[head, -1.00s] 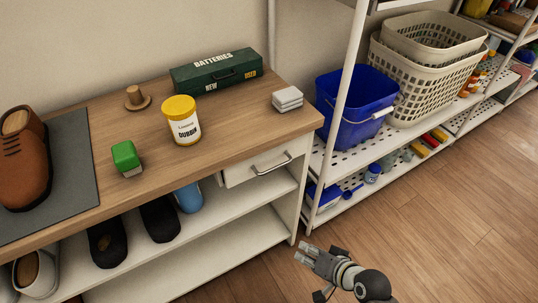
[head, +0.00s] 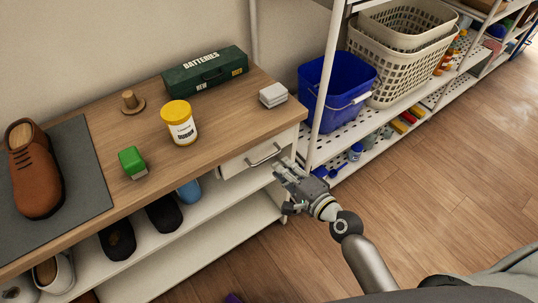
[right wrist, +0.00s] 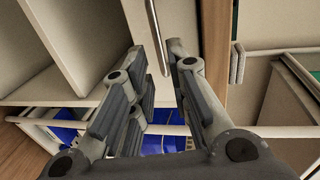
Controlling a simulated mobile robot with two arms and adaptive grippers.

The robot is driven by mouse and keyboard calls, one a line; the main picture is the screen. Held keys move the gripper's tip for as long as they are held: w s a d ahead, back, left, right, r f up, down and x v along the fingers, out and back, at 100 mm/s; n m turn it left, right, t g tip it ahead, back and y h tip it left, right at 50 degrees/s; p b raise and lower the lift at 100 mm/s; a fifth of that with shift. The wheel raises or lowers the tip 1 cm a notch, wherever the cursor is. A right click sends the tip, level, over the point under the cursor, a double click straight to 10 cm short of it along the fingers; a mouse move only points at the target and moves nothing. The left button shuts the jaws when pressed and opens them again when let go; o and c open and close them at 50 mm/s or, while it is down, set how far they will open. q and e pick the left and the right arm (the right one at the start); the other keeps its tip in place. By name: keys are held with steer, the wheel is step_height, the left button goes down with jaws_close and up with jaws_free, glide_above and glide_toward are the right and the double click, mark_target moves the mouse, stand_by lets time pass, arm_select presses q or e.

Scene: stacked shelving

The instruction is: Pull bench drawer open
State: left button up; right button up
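The bench drawer (head: 236,165) has a pale front under the right end of the wooden bench top and looks closed. Its metal bar handle (head: 264,155) is on the front. My right gripper (head: 281,171) is just in front of and below the handle's right end. In the right wrist view my right gripper (right wrist: 162,58) is open with nothing between its fingers. The handle (right wrist: 157,35) lies ahead of the gap between the fingertips, and contact is not visible. My left gripper is not in view.
The bench top (head: 225,125) holds a yellow-lidded tub (head: 179,122), a green battery case (head: 206,72), a green block (head: 132,161) and grey stacked pads (head: 273,95). Shoes stand on the shelf below. A white rack (head: 325,80) with a blue bucket (head: 337,95) is to the right. The floor (head: 430,180) is clear.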

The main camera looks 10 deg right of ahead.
mark_target(270, 156)
steer(key=x, duration=0.7)
jaws_close()
